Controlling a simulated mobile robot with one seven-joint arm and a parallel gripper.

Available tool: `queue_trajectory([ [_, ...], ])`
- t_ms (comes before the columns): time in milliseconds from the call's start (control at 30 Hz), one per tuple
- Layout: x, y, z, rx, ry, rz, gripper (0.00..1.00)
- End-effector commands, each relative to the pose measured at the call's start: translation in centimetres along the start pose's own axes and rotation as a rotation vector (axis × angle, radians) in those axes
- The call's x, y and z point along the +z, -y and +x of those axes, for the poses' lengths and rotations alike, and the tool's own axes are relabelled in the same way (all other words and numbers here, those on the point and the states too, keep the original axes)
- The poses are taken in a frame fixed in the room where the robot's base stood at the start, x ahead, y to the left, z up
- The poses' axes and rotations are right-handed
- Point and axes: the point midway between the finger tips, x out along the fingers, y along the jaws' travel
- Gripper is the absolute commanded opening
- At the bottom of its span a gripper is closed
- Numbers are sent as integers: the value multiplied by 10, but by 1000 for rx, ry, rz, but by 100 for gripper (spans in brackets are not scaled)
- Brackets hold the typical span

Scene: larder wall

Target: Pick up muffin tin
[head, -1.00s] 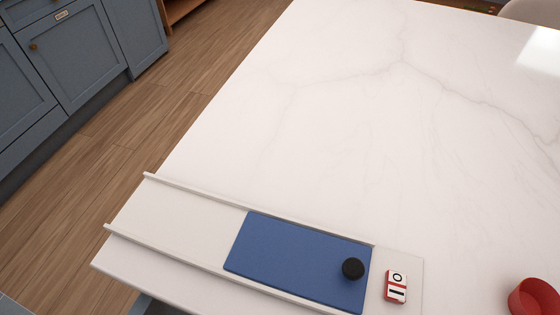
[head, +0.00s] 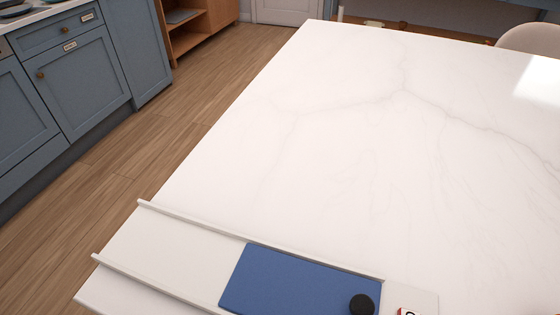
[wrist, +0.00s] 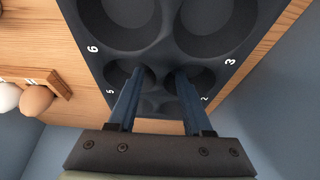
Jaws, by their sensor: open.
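The muffin tin (wrist: 168,48) fills the upper middle of the wrist view. It is dark grey, with round cups and white numbers 2, 3, 5 and 6 beside them; its far end is cut off by the frame. My gripper (wrist: 161,72) is open, with two blue fingers. Its left fingertip shows over the cup by 5 and its right one over the cup by 2, with the tin's middle ridge between them. Whether they touch the tin, I cannot tell. The head view shows neither the tin nor my gripper.
In the wrist view, the tin is against a wooden surface (wrist: 52,48), with eggs (wrist: 36,101) in a wooden holder at left and blue-grey panels beside. The head view shows a white worktop (head: 330,150), mostly clear, with a blue sliding panel (head: 290,283) and black knob (head: 361,304) in front.

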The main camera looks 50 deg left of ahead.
Motion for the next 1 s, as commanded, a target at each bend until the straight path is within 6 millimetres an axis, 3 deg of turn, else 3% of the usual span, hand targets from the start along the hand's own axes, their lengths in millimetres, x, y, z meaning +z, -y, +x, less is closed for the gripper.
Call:
queue_trajectory([
  [200, 0, 0, 0, 0, -1, 0, 50],
  [500, 0, 0, 0, 0, -1, 0, 0],
  [1000, 0, 0, 0, 0, -1, 1, 0],
])
